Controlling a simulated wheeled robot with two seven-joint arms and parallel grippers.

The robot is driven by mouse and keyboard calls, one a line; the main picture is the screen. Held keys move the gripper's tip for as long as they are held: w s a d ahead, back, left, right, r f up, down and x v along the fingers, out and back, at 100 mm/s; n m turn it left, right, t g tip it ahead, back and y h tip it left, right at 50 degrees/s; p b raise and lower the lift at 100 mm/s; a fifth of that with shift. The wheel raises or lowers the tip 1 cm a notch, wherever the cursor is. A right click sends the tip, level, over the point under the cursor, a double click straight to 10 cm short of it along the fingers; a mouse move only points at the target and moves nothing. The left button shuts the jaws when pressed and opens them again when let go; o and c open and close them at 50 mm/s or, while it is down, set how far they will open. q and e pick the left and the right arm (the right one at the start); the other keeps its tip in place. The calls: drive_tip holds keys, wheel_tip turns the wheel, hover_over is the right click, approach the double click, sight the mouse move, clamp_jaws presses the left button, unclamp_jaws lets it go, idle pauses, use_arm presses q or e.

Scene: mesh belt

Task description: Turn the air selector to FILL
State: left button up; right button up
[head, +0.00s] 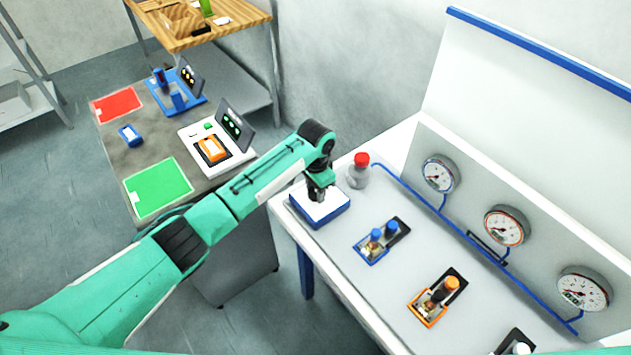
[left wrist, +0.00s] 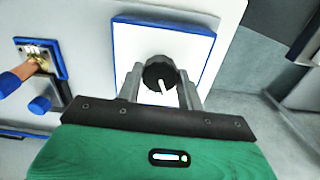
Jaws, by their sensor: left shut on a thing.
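The air selector is a white plate with a blue edge (head: 331,212) on the left end of the white bench. In the left wrist view its black round knob (left wrist: 159,76) with a white pointer line sits on the white plate (left wrist: 186,45). My left gripper (head: 318,194) reaches down over the plate from above. In the left wrist view its two grey fingers stand on either side of the knob, shut on it. The pointer line runs toward the gripper's palm. No FILL lettering is legible, and the gripper hides the knob in the head view. My right gripper is not in view.
A grey table (head: 145,148) with red and green mats stands at left.

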use_arm(q)
drive_tip(key=shift+r+n+p, duration=0.1)
drive_tip(key=shift+n+p, duration=1.3)
drive_tip(key=shift+n, duration=0.6)
drive_tip(key=o, duration=1)
wheel_tip(320, 180, up, 14)
drive_tip(key=b, duration=0.4)
drive_tip(key=shift+b, duration=0.35)
